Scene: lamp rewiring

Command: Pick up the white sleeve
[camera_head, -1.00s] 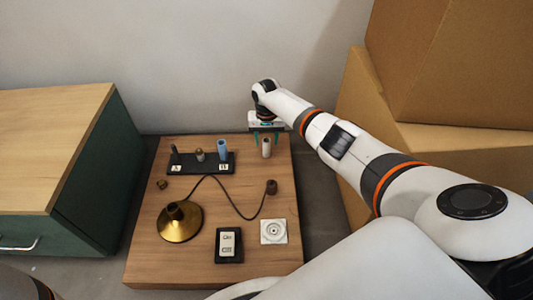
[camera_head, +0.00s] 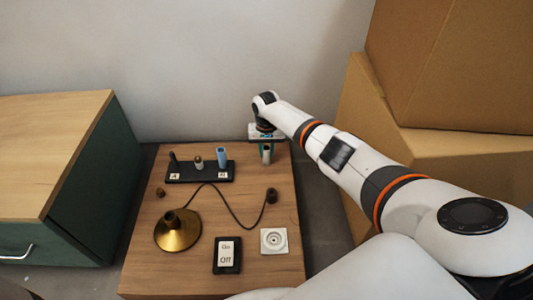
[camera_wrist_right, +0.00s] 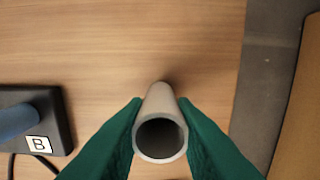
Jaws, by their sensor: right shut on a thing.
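The white sleeve (camera_head: 266,156) is a short pale tube standing upright near the back right of the wooden board. In the right wrist view the sleeve (camera_wrist_right: 160,130) shows its open round end between two green fingers. My right gripper (camera_head: 266,146) is shut on the sleeve, with a finger on each side of it; in the right wrist view the gripper (camera_wrist_right: 160,137) touches it on both sides. The sleeve's foot appears at the board, but I cannot tell whether it touches. My left gripper is not in view.
The wooden board (camera_head: 245,190) bears a black rack (camera_head: 200,173) with a blue sleeve (camera_head: 222,156), a brass lamp base (camera_head: 178,232) with a cord, a switch (camera_head: 227,255) and a white socket plate (camera_head: 273,241). Cardboard boxes (camera_head: 440,160) stand at the right, a green cabinet (camera_head: 95,190) at the left.

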